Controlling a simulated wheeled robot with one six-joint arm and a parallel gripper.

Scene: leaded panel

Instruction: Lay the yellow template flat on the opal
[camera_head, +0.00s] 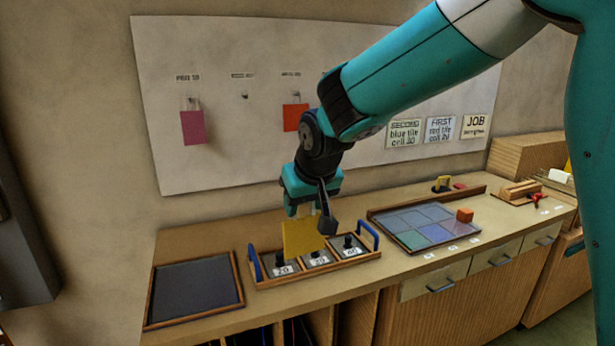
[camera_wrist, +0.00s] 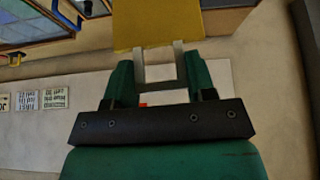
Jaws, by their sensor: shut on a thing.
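The yellow template (camera_head: 302,238) hangs below my gripper (camera_head: 316,205) in the head view, in front of the wooden tray. In the wrist view the template (camera_wrist: 150,25) lies beyond the fingertips, and my gripper (camera_wrist: 159,75) is shut on its pale loop-shaped handle. The template is held upright, not flat, and appears to be above the counter. I cannot tell for certain which surface is the opal; a dark framed panel (camera_head: 195,290) lies at the left of the counter.
A wooden tray (camera_head: 340,262) with blue handles holds numbered weights. A framed tile panel (camera_head: 425,225) with an orange block (camera_head: 465,215) on it lies to the right. Magenta (camera_head: 193,127) and red (camera_head: 295,117) templates hang on the white wall board (camera_head: 225,60).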

